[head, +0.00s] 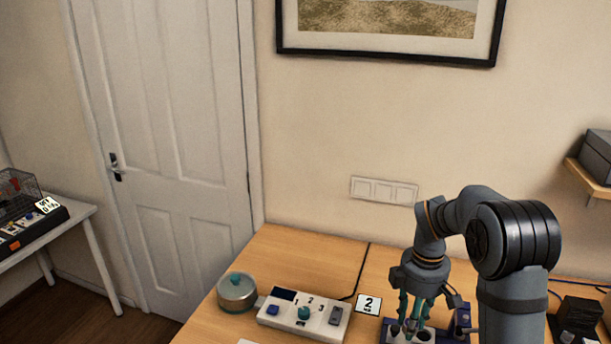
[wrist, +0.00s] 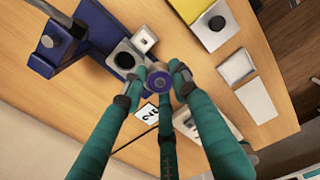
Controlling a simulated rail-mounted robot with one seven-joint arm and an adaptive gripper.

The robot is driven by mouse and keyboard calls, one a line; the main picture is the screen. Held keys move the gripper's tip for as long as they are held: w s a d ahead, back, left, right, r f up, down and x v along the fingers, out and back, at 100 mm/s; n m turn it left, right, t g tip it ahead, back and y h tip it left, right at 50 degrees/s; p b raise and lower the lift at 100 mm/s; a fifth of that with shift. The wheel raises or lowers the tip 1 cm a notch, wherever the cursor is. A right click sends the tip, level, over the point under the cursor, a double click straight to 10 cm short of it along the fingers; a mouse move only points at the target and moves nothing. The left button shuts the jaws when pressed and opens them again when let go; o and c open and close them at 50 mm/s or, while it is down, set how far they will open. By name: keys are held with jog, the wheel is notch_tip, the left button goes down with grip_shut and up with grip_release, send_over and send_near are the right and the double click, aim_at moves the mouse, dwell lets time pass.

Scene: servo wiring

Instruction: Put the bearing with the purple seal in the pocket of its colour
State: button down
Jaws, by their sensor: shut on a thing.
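The bearing with the purple seal (wrist: 159,83) is between the fingertips of my three-fingered gripper (wrist: 156,86), in the middle of the wrist view. The teal fingers are shut on it, with its ringed face towards the wrist camera. In the head view my gripper (head: 416,318) is low over the right part of the table, and I cannot make out the bearing there. I cannot pick out a purple pocket in either view. Below the gripper, the wrist view shows a grey block with a dark round opening (wrist: 125,59) beside the bearing.
A dark blue fixture (wrist: 72,51) stands close to the left of the fingers. In the head view, a white control box (head: 304,314), a number 2 card (head: 368,304) and a round pot (head: 237,293) stand left of my gripper.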

jog(key=m, duration=0.5)
jog(key=shift+s+f, duration=0.1)
jog(key=shift+s, duration=0.1)
jog(key=s+a+r+m, duration=0.2)
jog(key=s+a+m, duration=0.2)
jog(key=s, duration=0.5)
jog(key=s+a+r+m, duration=0.2)
jog(key=s+a+m, duration=0.2)
jog(key=s, duration=0.5)
jog(key=shift+a+m, duration=0.35)
jog(key=shift+m, duration=0.05)
